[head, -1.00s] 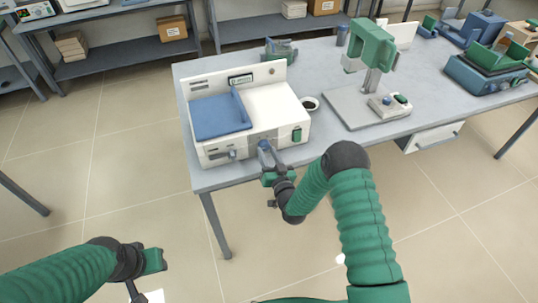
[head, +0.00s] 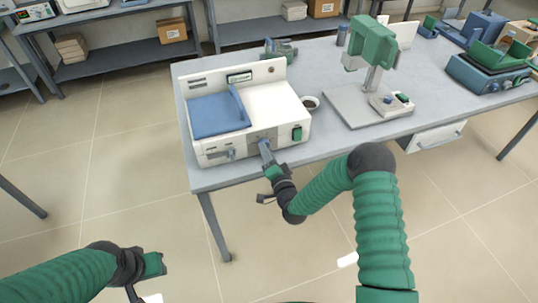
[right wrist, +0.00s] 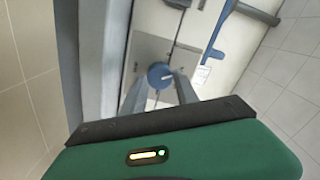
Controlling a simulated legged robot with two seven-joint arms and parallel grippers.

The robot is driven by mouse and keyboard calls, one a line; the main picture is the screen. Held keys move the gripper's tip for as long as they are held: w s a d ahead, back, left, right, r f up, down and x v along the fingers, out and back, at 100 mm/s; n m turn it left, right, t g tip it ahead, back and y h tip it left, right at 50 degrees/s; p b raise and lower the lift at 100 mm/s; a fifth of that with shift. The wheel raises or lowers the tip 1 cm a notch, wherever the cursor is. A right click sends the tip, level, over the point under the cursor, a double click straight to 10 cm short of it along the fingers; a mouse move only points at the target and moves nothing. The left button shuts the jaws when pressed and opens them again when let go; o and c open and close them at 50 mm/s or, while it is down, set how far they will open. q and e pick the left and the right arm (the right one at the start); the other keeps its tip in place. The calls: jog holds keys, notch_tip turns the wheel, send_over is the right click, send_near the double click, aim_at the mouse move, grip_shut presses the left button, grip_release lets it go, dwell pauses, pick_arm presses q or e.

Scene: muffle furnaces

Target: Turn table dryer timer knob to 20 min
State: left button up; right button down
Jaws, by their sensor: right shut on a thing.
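The table dryer is a white box (head: 270,110) with a blue tray on top, at the near left corner of the table. Its front panel faces me. The timer knob is a round blue knob with a pale mark, seen in the right wrist view (right wrist: 160,74) on a grey panel. My right gripper (head: 264,147) is at the dryer's front, its fingers shut on the knob; they reach either side of it in the right wrist view. The minute marks are too small to read. My left gripper (head: 155,264) is low at the left, away from the table, its jaws unclear.
A green switch (head: 297,133) is on the dryer's front, right of my gripper. A small dark-filled cup (head: 310,103) stands beside the dryer. A green-headed stand device (head: 373,45) is further right. The floor in front of the table is clear.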

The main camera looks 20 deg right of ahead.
pick_arm(q)
jog(key=shift+f, duration=0.15)
pick_arm(e)
jog(key=shift+w+r+m, duration=0.5)
jog(key=shift+r, duration=0.35)
jog(key=c, duration=1.3)
grip_release()
pick_arm(q)
jog(key=shift+s, duration=0.15)
pick_arm(e)
jog(key=o, duration=0.4)
jog(key=shift+s, duration=0.1)
pick_arm(q)
jog(key=shift+w+f+b, duration=0.15)
jog(key=shift+w+f, duration=0.15)
jog(key=shift+w, duration=0.2)
jog(key=shift+w+f+b, duration=0.15)
jog(key=shift+w+f, duration=0.15)
jog(key=shift+w, duration=0.2)
pick_arm(e)
jog(key=s+f, duration=0.1)
jog(key=s, duration=1.6)
jog(key=shift+s+d, duration=0.25)
jog(key=shift+s, duration=0.1)
jog(key=shift+f, duration=0.1)
jog(key=shift+w, duration=0.1)
